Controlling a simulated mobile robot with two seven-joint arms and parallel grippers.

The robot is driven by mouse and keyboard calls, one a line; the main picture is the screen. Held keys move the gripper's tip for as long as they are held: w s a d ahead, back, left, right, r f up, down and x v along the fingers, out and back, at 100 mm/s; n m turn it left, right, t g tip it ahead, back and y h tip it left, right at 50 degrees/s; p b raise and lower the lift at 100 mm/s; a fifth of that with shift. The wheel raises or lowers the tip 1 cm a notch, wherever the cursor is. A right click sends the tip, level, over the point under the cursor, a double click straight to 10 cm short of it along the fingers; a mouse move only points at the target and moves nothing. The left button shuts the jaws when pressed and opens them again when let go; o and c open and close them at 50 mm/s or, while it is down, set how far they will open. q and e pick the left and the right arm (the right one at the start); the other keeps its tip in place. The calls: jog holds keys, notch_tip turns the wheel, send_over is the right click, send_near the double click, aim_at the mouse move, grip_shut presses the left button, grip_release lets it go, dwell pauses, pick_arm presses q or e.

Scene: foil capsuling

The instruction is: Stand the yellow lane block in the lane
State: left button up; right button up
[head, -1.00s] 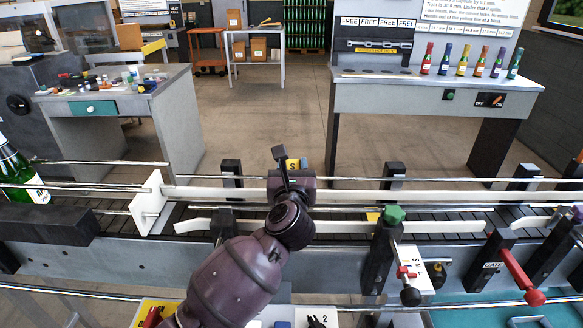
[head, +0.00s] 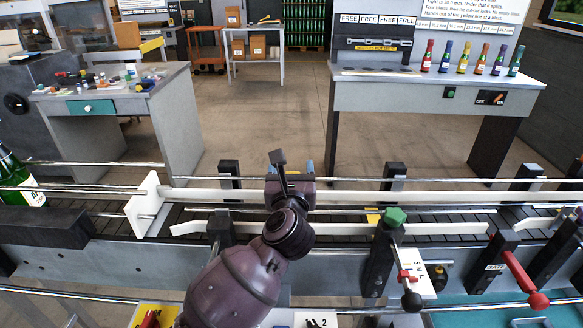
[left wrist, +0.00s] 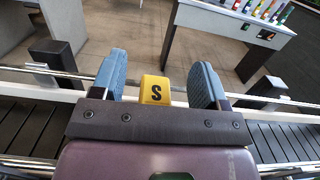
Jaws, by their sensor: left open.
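The yellow lane block (left wrist: 155,90), marked with a black S, shows in the left wrist view between the two blue finger pads of my left gripper (left wrist: 158,78). The fingers are open, with a gap on each side of the block. The block's lower part is hidden behind the gripper's dark crossbar, so I cannot tell how it rests. In the head view my left gripper (head: 291,168) is over the far rail of the conveyor lane (head: 340,229), and it hides the block. My right gripper is not in view.
White guide rails (head: 420,197) and dark posts line the lane. A green-knobbed clamp (head: 394,216) and a red gate lever (head: 525,282) stand to the right. A green bottle (head: 14,182) stands at the far left. A bench with several small bottles stands behind.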

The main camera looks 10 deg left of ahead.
pick_arm(q)
jog(key=v, duration=1)
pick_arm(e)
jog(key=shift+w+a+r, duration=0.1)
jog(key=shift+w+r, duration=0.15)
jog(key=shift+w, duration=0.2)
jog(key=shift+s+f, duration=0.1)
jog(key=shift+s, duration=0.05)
